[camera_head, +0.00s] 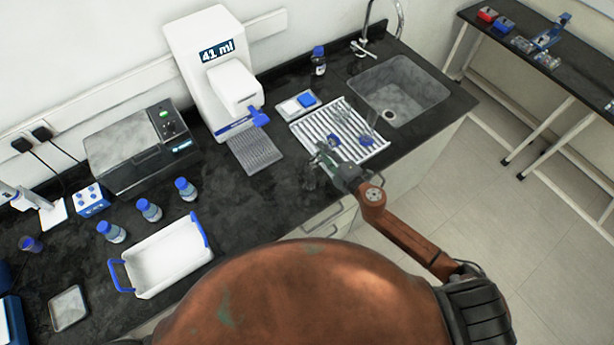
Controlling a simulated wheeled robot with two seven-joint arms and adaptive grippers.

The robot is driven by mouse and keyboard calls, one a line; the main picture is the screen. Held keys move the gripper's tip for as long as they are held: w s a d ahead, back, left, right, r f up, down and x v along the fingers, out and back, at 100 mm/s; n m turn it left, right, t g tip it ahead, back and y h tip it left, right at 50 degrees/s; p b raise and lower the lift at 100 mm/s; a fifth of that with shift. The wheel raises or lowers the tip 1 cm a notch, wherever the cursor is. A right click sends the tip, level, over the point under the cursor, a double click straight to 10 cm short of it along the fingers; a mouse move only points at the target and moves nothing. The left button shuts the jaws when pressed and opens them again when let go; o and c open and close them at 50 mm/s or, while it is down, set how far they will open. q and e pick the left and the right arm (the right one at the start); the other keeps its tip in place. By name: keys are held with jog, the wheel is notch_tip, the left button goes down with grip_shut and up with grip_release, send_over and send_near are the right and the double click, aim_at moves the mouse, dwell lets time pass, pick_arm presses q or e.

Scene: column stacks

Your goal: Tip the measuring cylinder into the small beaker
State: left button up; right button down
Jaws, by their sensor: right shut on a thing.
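My right gripper (324,156) is over the front edge of the black bench, just in front of the white drying rack. It is shut on what looks like the clear measuring cylinder, mostly hidden by the fingers. A blue patch (334,140) beside the fingers may be its base; the cylinder seems tilted. A small clear glass vessel, seemingly the small beaker (310,182), stands on the bench just below and left of the fingers. The glass is too faint to show any liquid. My left gripper is out of view.
The drying rack (300,140) holds more clear glassware with blue parts. A white dispenser (200,50) reads 41 ml, with a grey drip tray (256,152). A sink (400,85) lies behind right. A white tub (165,258) and blue-capped bottles (150,209) stand left.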

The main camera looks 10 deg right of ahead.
jog(key=shift+r+n+t+b, duration=0.3)
jog(key=shift+r+n+b, duration=0.35)
jog(key=shift+n+b, duration=0.05)
dwell(0.8)
jog(key=shift+w+d+r, duration=0.15)
jog(key=shift+w+r, duration=0.05)
dwell(0.4)
jog(key=shift+r+n+t+b, duration=0.3)
jog(key=shift+r+n+b, duration=0.2)
jog(key=shift+n+b, duration=0.3)
